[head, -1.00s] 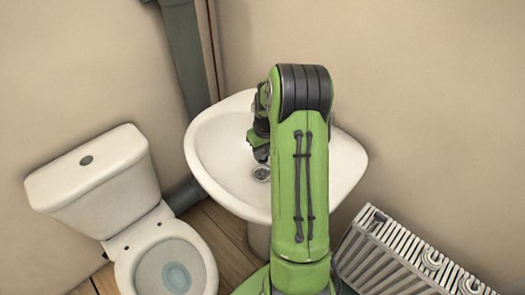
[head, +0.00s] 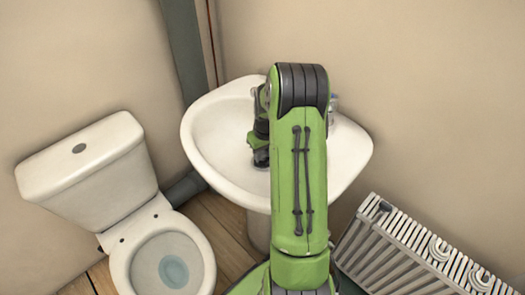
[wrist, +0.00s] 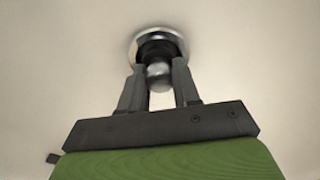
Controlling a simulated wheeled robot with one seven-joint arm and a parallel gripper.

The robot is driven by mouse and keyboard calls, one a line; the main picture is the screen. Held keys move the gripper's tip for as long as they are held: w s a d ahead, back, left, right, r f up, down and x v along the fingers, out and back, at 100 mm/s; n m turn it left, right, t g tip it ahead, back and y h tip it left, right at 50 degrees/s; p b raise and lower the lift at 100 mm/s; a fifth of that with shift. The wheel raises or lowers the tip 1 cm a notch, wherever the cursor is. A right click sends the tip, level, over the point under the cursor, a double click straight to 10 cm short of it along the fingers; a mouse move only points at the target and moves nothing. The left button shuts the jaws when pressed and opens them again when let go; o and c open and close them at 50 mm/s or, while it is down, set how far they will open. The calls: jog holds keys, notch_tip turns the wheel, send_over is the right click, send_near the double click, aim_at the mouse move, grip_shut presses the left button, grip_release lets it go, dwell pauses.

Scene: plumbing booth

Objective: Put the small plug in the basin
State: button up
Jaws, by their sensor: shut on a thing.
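The white basin (head: 215,135) stands against the back corner in the head view, partly hidden by my green arm. My gripper (wrist: 159,78) points down into the bowl. Its two dark fingers are shut on the small plug (wrist: 159,74), which shows between them as a shiny ball-shaped knob. Below the plug, the round metal drain (wrist: 136,46) with a dark centre shows in the wrist view. The plug is at or just over the drain; I cannot tell whether it is seated. In the head view my gripper (head: 260,160) hides the drain and the plug.
A white toilet (head: 165,265) stands at the left of the basin. A white radiator (head: 405,255) with several pipe fittings or rings on it is at the lower right. A grey pipe (head: 185,55) runs down the corner. A metal tap (head: 333,103) sits behind my arm.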

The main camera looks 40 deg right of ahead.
jog(key=o, duration=1.1)
jog(key=r+p, duration=0.2)
jog(key=r, duration=0.3)
jog(key=s+r+p, duration=0.1)
jog(key=r+p, duration=0.1)
jog(key=r, duration=0.3)
jog(key=s+r+p, duration=0.1)
jog(key=r, duration=0.4)
jog(key=shift+s+a+r+p, duration=0.15)
jog(key=shift+a+r+p, duration=0.15)
jog(key=shift+r+p, duration=0.1)
jog(key=shift+f, duration=0.1)
